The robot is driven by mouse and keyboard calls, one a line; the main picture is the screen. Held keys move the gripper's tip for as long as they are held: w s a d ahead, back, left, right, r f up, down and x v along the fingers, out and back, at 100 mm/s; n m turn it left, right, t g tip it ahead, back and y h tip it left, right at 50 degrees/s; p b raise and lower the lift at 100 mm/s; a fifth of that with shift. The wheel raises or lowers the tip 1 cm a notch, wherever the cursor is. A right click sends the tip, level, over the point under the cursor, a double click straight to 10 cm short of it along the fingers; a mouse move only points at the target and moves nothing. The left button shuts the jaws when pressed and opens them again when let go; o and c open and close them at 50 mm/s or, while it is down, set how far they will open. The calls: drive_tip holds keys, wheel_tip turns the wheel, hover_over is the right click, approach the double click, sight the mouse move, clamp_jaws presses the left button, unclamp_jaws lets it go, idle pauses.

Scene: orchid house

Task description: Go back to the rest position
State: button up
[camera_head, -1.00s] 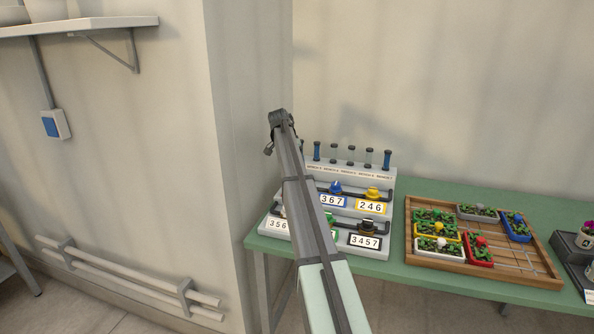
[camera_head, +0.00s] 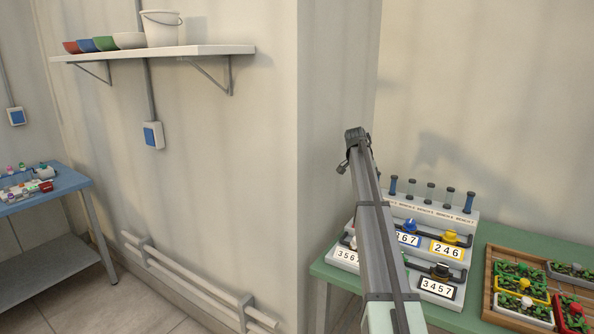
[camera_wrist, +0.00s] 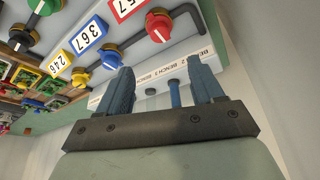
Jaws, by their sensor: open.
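My gripper shows at the bottom of the wrist view (camera_wrist: 162,92). Its two blue-grey fingers stand apart with nothing held between them. Behind them is the white valve stand, with a blue knob (camera_wrist: 111,60), a red knob (camera_wrist: 158,26) and number plates. In the head view my arm rises from the bottom, in front of the left part of the valve stand (camera_head: 428,214). The arm's upper end is near the wall corner. The fingers cannot be made out in the head view.
The stand is on a green table (camera_head: 480,238) beside a wooden tray (camera_head: 489,290) of seedlings. A shelf (camera_head: 160,54) with bowls and a bucket (camera_head: 161,28) hangs on the left wall. A blue table (camera_head: 62,183) is at far left. A pipe rail (camera_head: 190,280) runs low along the wall.

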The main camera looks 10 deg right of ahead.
drive_tip(key=s+a+f+n+y, duration=0.6)
drive_tip(key=s+a+f+n, duration=0.7)
drive_tip(key=s+a+f, duration=0.65)
drive_tip(key=s+a+f+g, duration=0.1)
drive_tip(key=s+a+f, duration=0.25)
drive_tip(key=f, duration=0.35)
drive_tip(key=s+a+f+n+g, duration=0.1)
drive_tip(key=s+a+f, duration=0.1)
drive_tip(key=s+f, duration=0.4)
drive_tip(key=s+a+f+g, duration=0.1)
drive_tip(key=s+a+f, duration=0.2)
drive_tip(key=f, duration=0.6)
drive_tip(key=s+a+f+g, duration=0.1)
drive_tip(key=s+f, duration=0.6)
drive_tip(key=s, duration=0.6)
drive_tip(key=s+a+f+g+h, duration=0.1)
drive_tip(key=s+f+g, duration=0.1)
drive_tip(key=s+f, duration=0.5)
drive_tip(key=s+a+f+g+h, duration=0.1)
drive_tip(key=s+f, duration=0.6)
drive_tip(key=s, duration=1.2)
drive_tip(key=shift+s+a+f+g, duration=0.15)
drive_tip(key=shift+a+g, duration=0.35)
drive_tip(key=shift+g, duration=0.2)
